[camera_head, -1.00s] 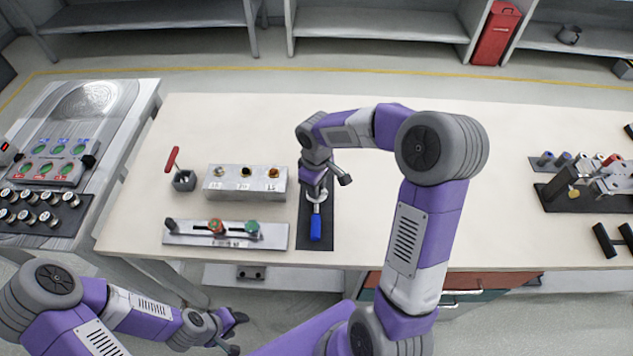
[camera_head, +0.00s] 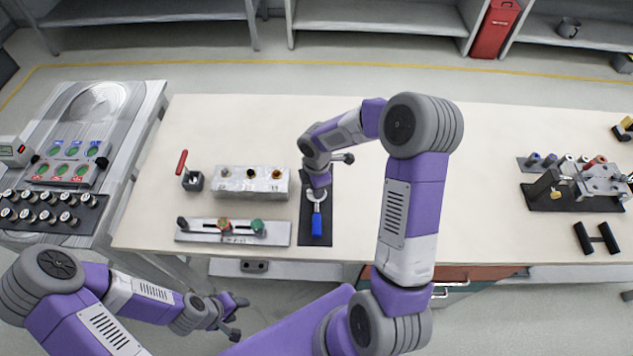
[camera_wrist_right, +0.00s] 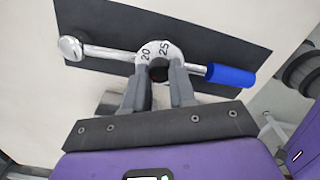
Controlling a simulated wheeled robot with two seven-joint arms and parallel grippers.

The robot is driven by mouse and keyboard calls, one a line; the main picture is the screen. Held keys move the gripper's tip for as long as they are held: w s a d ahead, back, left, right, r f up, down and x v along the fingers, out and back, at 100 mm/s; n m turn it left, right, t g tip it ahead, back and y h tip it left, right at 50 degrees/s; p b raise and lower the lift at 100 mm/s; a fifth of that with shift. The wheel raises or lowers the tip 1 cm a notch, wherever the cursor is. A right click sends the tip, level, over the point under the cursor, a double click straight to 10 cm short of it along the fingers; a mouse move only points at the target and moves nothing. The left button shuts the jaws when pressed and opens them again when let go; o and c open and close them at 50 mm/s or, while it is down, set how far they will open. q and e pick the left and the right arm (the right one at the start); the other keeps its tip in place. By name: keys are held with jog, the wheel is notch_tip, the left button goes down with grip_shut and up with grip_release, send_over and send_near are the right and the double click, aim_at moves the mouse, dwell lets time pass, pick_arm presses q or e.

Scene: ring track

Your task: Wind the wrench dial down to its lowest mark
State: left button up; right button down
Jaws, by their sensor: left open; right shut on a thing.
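The torque wrench lies on a dark mat (camera_head: 309,239) on the table, its blue handle (camera_head: 317,224) toward me. In the right wrist view the wrench runs across the picture, with its chrome head (camera_wrist_right: 70,48) at left and the blue handle (camera_wrist_right: 230,76) at right. Its pale dial ring (camera_wrist_right: 152,47) shows the marks 20 and 25. My right gripper (camera_wrist_right: 160,72) is shut on the dark knob at the dial's centre. The dial's pointer cannot be made out. My left gripper (camera_head: 237,317) is open and empty, low and in front of the table.
Left of the mat stand a metal block with knobs (camera_head: 251,181), a slider plate (camera_head: 232,232) and a red-handled tool in a small holder (camera_head: 183,166). A fixture (camera_head: 575,190) stands at the far right.

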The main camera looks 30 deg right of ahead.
jog(key=n+p, duration=0.4)
jog(key=n, duration=0.1)
jog(key=shift+r+n, duration=0.15)
jog(key=shift+n, duration=0.15)
jog(key=shift+n+p, duration=1.4)
jog(key=shift+n, duration=0.6)
jog(key=c, duration=0.9)
grip_release()
notch_tip(320, 180, up, 7)
jog(key=shift+r+p, duration=0.15)
jog(key=shift+p, duration=0.6)
